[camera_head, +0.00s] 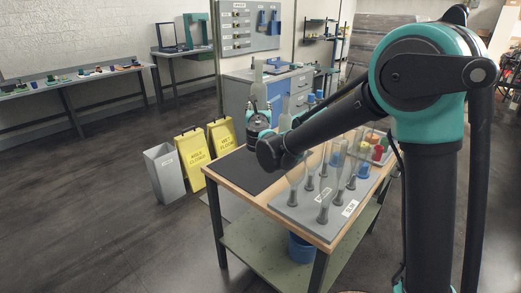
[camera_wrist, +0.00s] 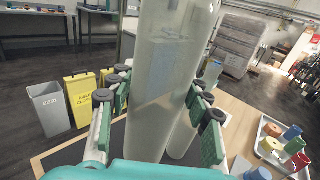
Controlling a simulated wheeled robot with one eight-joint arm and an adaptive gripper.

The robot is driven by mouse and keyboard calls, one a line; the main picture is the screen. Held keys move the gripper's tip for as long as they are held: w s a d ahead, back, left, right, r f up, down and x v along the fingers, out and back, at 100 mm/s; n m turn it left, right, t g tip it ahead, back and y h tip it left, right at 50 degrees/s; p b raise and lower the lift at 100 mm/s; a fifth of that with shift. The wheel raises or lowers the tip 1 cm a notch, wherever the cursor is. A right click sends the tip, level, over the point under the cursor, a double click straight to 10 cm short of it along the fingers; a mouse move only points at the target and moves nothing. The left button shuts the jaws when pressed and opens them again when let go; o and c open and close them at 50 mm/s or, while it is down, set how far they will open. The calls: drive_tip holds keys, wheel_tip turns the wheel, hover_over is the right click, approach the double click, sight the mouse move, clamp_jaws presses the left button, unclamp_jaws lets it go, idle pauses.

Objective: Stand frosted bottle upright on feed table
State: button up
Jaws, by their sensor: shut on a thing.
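My gripper (camera_head: 259,117) is shut on a tall frosted bottle (camera_head: 260,92), which it holds nearly upright at the far end of the wood-edged table (camera_head: 245,188). In the wrist view the bottle (camera_wrist: 163,75) stands between the green finger pads of my gripper (camera_wrist: 165,90) and leans slightly in the picture. Its base is hidden behind the gripper, so I cannot tell whether it touches the table. A second pale bottle (camera_head: 285,115) stands just right of it; it also shows close behind in the wrist view (camera_wrist: 184,135).
A dark mat (camera_head: 238,171) covers the table's left part, largely bare. A grey spindle board (camera_head: 290,212) with several clear bottles fills the near right. A tray of coloured pieces (camera_wrist: 270,150) lies at the right.

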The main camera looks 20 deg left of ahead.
wheel_tip(320, 180, down, 17)
drive_tip(key=shift+f, duration=0.2)
idle(0.4)
drive_tip(key=o, duration=1.6)
drive_tip(key=shift+f, duration=0.15)
drive_tip(key=shift+c, duration=0.2)
drive_tip(key=v, duration=1.2)
